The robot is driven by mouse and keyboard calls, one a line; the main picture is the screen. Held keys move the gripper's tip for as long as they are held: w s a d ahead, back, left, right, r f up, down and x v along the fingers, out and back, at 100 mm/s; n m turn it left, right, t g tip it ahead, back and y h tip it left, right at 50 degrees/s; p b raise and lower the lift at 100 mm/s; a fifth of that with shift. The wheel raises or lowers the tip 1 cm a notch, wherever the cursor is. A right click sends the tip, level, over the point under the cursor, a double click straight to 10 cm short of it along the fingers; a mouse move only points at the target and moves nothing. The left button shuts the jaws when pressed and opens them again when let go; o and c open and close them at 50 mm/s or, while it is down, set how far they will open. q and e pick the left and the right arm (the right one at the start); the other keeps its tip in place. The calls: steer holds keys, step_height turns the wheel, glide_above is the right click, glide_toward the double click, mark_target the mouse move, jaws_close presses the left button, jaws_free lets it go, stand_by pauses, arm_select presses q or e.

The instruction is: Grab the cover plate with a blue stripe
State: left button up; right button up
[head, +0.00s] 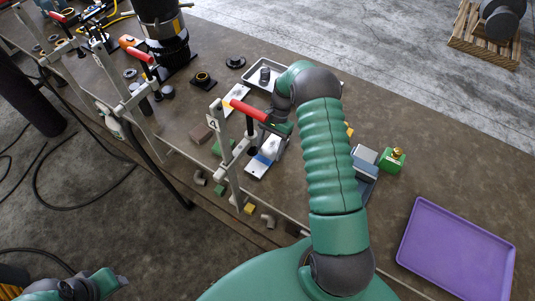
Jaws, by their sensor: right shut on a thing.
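The cover plate with a blue stripe (257,167) is a pale, flat piece near the table's front edge, left of my right forearm. My right arm bends down towards it, and my right gripper (270,148) is shut on its upper end. The fingertips are small and partly hidden by the clamp and the arm, so the exact grip is hard to see.
A red-handled clamp (248,110) stands close beside the plate. A yellow-marked plate (236,99) and a grey tray (256,84) lie behind. A green block (392,161) and a purple tray (457,250) are to the right. Bare table lies between them.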

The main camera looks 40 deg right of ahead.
jaws_close()
